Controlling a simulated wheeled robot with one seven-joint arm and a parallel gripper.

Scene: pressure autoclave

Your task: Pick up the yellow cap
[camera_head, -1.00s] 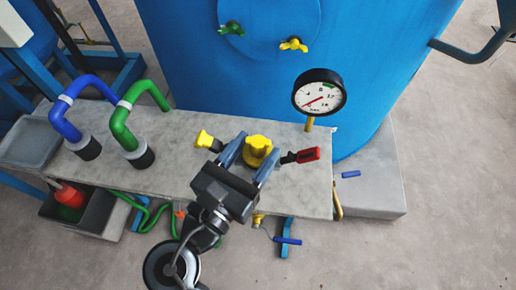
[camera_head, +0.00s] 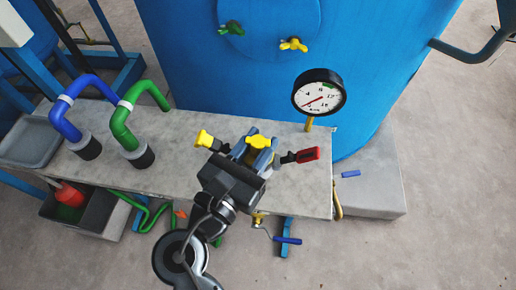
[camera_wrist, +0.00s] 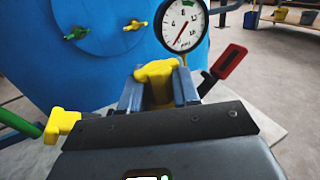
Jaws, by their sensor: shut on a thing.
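The yellow cap (camera_head: 258,142) is a lobed knob over the grey bench, between the yellow-ended fitting and the red-handled valve. In the wrist view the cap (camera_wrist: 158,77) sits upright between my fingers. My gripper (camera_head: 252,152) reaches it from the front, with its two blue-grey fingers shut on the cap's sides. The gripper body hides the cap's lower part and what lies under it, so I cannot tell whether it touches the bench.
A red-handled valve (camera_head: 305,155) is close on the right and a yellow-ended fitting (camera_head: 205,139) on the left. A pressure gauge (camera_head: 319,93) stands behind right, before the blue tank (camera_head: 370,40). Green (camera_head: 122,125) and blue (camera_head: 62,122) pipes rise on the left of the bench (camera_head: 300,200).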

